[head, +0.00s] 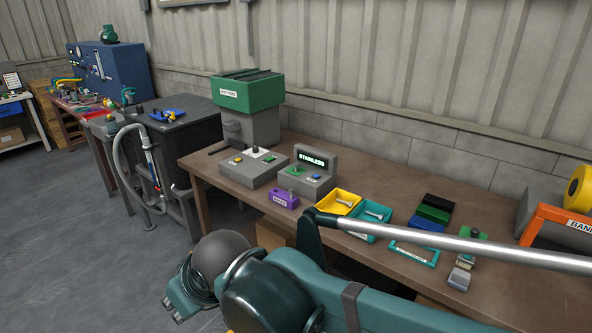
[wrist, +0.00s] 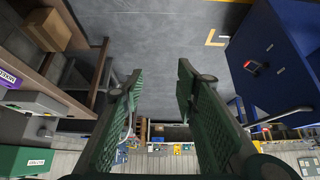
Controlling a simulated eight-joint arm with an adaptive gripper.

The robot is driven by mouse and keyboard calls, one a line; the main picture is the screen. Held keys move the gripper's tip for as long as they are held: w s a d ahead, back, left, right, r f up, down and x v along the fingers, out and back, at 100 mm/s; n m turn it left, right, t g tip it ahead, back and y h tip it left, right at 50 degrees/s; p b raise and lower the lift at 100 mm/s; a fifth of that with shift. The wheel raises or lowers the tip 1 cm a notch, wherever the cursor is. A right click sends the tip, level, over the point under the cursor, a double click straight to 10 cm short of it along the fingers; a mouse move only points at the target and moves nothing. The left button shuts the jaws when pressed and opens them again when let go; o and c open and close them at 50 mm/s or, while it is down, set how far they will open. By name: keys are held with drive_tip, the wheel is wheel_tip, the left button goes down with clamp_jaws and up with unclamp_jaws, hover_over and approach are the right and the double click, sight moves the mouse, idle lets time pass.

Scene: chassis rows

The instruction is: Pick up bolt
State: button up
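A small pale metal piece (head: 345,203), possibly a bolt, lies in a yellow tray (head: 331,207) on the workbench. A similar pale piece (head: 374,215) lies in the teal tray (head: 360,231) to its right. Both are too small to tell for certain which is a bolt. My gripper (head: 182,292) is low at the front left, off the bench edge and well apart from the trays. In the wrist view my gripper (wrist: 160,75) has its two green fingers spread with nothing between them, above grey floor. No bolt can be made out in the wrist view.
The brown bench (head: 480,293) also carries a purple block (head: 284,200), a "STAINLESS" control box (head: 314,172), a green-topped machine (head: 247,95) and an orange bin (head: 560,229). My arm crosses in front of the bench. A blue cabinet (wrist: 265,50) shows in the wrist view.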

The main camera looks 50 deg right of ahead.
drive_tip(key=shift+r, duration=0.1)
drive_tip(key=w+d+r+m+g+p, duration=0.1)
drive_tip(key=w+d+r+m+p, duration=0.3)
drive_tip(key=w+d, duration=0.5)
drive_tip(key=w+d+r+m+g+h+p, duration=0.1)
drive_tip(key=w+d+r+m+g+p, duration=0.1)
drive_tip(key=w+d+r+p, duration=0.6)
drive_tip(key=w+d+r+m+g+p, duration=0.1)
drive_tip(key=w+d+r+m, duration=0.2)
drive_tip(key=w+d, duration=0.65)
drive_tip(key=m+g+y+p, duration=0.1)
drive_tip(key=m+g+p, duration=0.2)
drive_tip(key=m+p, duration=0.7)
hover_over(296, 163)
drive_tip(key=p, duration=0.1)
drive_tip(key=shift+n, duration=0.6)
drive_tip(key=f, duration=1.2)
drive_tip(key=shift+w+a, duration=0.3)
drive_tip(key=shift+s+d+f, duration=0.15)
drive_tip(key=shift+d+f, duration=0.1)
drive_tip(key=shift+d, duration=0.1)
